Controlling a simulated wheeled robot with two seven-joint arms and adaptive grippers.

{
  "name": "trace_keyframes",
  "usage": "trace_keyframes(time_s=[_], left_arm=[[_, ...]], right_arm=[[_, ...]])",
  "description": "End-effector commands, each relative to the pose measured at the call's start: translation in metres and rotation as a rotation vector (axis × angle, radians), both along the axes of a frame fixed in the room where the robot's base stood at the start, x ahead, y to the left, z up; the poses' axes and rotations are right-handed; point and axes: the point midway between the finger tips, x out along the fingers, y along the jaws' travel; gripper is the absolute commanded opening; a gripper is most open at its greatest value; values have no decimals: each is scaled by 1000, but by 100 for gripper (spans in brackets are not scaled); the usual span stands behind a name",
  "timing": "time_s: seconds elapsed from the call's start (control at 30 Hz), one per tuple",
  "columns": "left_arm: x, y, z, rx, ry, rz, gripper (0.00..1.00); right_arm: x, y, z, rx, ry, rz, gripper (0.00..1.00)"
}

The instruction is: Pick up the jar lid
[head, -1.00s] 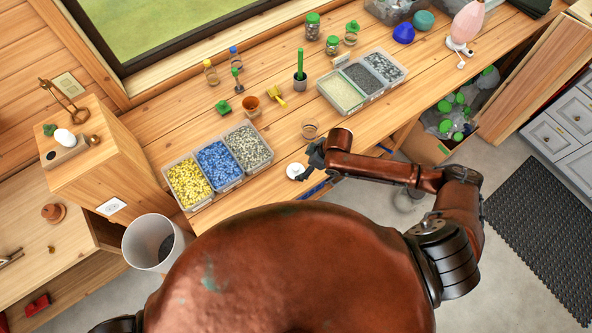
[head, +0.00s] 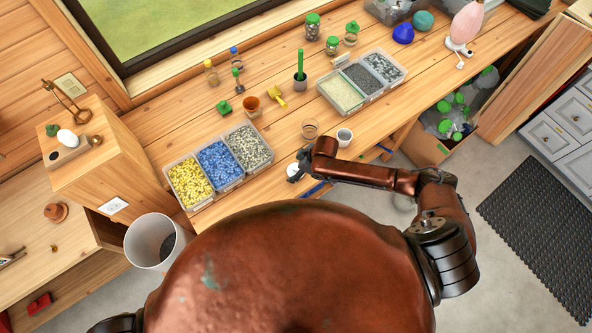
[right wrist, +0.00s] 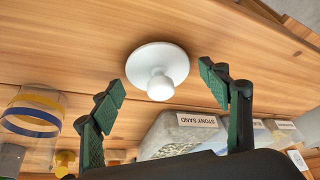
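The jar lid is a white round disc with a white knob, lying on the wooden workbench near its front edge. In the head view the lid (head: 292,169) is partly covered by my right gripper (head: 300,170). In the right wrist view the lid (right wrist: 158,60) shows whole, its knob pointing toward the camera. My right gripper (right wrist: 163,86) is open, with one green-padded finger on each side of the lid's knob in the picture. The fingers appear apart from the lid, and nothing is between them in their grip. My left gripper is not in view.
Bins of yellow, blue and grey grains (head: 220,165) stand left of the lid. A white bucket (head: 152,243) is on the left. Bare bench surrounds the lid.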

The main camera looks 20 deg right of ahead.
Motion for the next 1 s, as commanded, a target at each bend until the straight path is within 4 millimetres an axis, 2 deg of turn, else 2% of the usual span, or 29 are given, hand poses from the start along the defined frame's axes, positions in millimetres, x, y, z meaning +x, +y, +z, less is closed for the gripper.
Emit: trace_keyframes(time_s=[0.07, 0.4, 0.77, 0.87, 1.0], left_arm=[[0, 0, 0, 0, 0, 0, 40], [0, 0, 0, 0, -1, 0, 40], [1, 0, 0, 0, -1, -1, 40], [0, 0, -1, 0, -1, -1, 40], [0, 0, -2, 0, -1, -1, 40]], right_arm=[[0, 0, 0, 0, 0, 0, 62], [0, 0, 0, 0, 0, 0, 39], [0, 0, 5, 2, -1, 0, 38], [1, 0, 14, 1, -2, 1, 38], [-3, -1, 35, 0, -1, 2, 38]])
